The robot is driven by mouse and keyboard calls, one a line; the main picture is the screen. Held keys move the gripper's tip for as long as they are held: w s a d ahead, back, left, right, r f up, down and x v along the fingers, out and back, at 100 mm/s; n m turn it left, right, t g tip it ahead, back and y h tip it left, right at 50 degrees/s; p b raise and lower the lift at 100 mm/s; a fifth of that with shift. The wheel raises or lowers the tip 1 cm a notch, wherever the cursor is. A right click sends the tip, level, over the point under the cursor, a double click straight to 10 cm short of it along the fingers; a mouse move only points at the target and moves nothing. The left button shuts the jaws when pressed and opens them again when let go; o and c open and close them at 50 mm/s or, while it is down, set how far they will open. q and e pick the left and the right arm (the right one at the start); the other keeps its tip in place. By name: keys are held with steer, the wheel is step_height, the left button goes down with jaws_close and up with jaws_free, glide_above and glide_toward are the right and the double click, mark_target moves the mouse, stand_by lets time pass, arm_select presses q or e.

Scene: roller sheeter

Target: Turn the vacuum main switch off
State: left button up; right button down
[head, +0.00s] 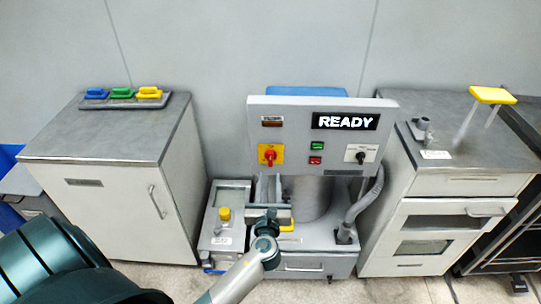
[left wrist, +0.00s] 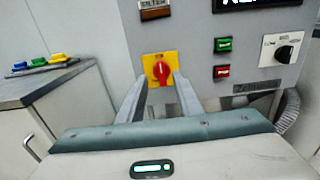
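A red rotary knob on a yellow plate (head: 271,154), which looks like the main switch, sits on the left of the grey control panel (head: 215,0). In the left wrist view the red knob (left wrist: 162,70) has its handle close to upright, slightly tilted. My left gripper (head: 267,182) is in front of the machine, below the knob in the head view. In the left wrist view its two fingers (left wrist: 157,90) are spread apart, with nothing between them. The knob shows beyond and between the tips; contact is not visible. My right gripper is not in view.
The panel also has a READY display (head: 345,121), a green button (head: 317,146), a red button (head: 315,160) and a black selector (head: 361,154). A cabinet (head: 100,190) stands left and a drawer unit (head: 440,215) right. A grey hose (head: 365,205) hangs below the panel.

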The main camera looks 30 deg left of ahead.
mark_target(271, 155)
arm_select(q)
steer(key=p+x, duration=0.1)
steer(key=x, duration=1)
steer(key=shift+w+p, duration=0.25)
steer(key=shift+p, duration=0.15)
jaws_close()
steer(key=shift+s, duration=0.1)
steer(key=shift+f, duration=0.1)
